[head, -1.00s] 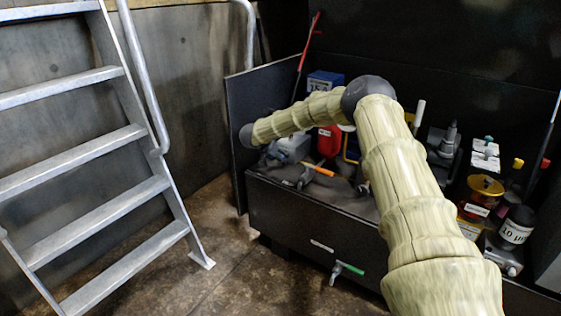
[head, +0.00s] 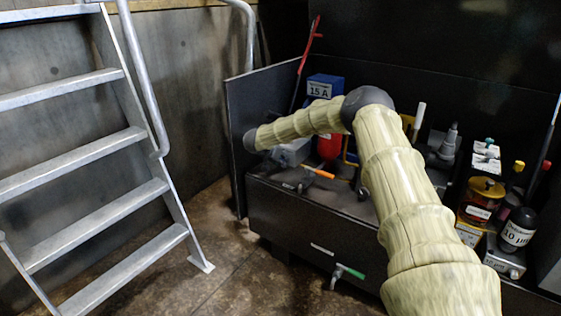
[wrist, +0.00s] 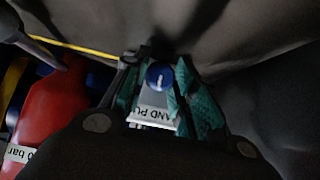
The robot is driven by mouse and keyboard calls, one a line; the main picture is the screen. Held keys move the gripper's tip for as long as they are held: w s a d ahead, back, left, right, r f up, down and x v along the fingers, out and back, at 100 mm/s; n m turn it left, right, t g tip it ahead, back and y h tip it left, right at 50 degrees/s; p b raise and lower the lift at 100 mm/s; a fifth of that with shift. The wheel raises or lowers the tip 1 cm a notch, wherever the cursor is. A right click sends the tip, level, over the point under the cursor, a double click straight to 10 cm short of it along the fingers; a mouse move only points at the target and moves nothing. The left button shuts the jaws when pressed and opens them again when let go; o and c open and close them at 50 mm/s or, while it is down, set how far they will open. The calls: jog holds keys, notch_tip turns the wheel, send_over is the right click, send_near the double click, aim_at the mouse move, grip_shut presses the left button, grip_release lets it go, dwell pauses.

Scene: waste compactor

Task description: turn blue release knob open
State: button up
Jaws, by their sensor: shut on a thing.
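The blue knob (wrist: 160,76) shows in the middle of the wrist view, with a pale pointer mark on its face. My gripper (wrist: 158,90) is there too, with its teal finger pads on both sides of the knob, closed on it. Below the knob is a pale label (wrist: 157,118) with partly hidden, upside-down letters that look like "AND PU". In the head view my arm bends over the black bench, and I cannot make out the gripper or the knob.
A red bottle (wrist: 52,105) stands close on the left in the wrist view. In the head view a blue "15 A" box (head: 325,88), an orange-handled valve (head: 318,172) and a green-handled valve (head: 350,271) are at the bench (head: 300,215). A metal stair (head: 90,160) stands left.

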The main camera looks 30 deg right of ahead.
jog(key=shift+s+d+r+t+p, duration=0.1)
jog(key=shift+r+t+p, duration=0.25)
jog(key=shift+p, duration=0.65)
jog(key=shift+f+m+t+y+p, duration=0.35)
jog(key=shift+m+t+p, duration=0.1)
jog(key=shift+m+t, duration=0.2)
jog(key=o, duration=1)
jog(key=shift+o, duration=0.2)
jog(key=v, duration=1.2)
